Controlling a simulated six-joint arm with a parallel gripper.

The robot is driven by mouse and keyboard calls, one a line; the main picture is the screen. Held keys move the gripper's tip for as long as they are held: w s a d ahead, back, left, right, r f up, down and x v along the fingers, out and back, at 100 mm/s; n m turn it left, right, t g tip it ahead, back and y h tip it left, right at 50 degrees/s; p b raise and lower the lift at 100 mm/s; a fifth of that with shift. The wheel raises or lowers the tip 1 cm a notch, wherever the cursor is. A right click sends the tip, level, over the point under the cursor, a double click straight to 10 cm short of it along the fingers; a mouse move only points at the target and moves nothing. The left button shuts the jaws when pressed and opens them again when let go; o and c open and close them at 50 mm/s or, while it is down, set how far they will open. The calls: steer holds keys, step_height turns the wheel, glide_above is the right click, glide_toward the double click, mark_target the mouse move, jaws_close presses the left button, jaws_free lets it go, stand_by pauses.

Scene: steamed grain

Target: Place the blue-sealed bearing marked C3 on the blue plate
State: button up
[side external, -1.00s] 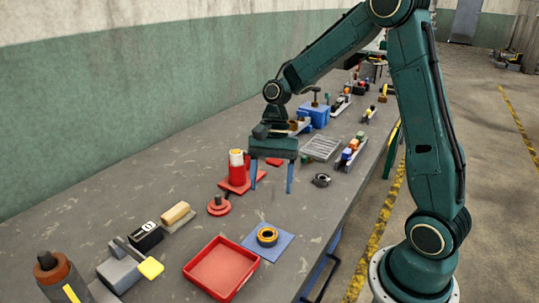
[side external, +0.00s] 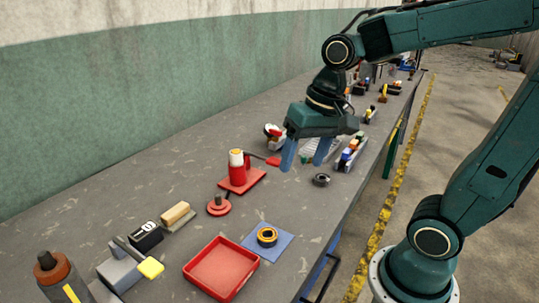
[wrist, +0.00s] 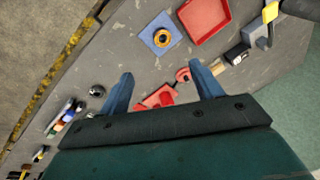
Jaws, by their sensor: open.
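The blue plate (side external: 284,246) lies on the bench; it also shows in the wrist view (wrist: 149,37).
A red tray (side external: 222,268) stands beside the blue plate. A red cylinder (side external: 237,166) on a red base stands left of my gripper. A row of coloured parts (side external: 349,155) lies behind the lone bearing. Bench between bearing and plate is clear.

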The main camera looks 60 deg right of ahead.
steer(key=s+r+n+t+h, duration=0.1)
steer(key=s+r+n+t, duration=0.1)
steer(key=s+n, duration=0.3)
steer(key=shift+s+d+r+t, duration=0.15)
steer(key=shift+s+d+t, duration=0.25)
steer(key=shift+s, duration=1.05)
steer(key=shift+a, duration=0.1)
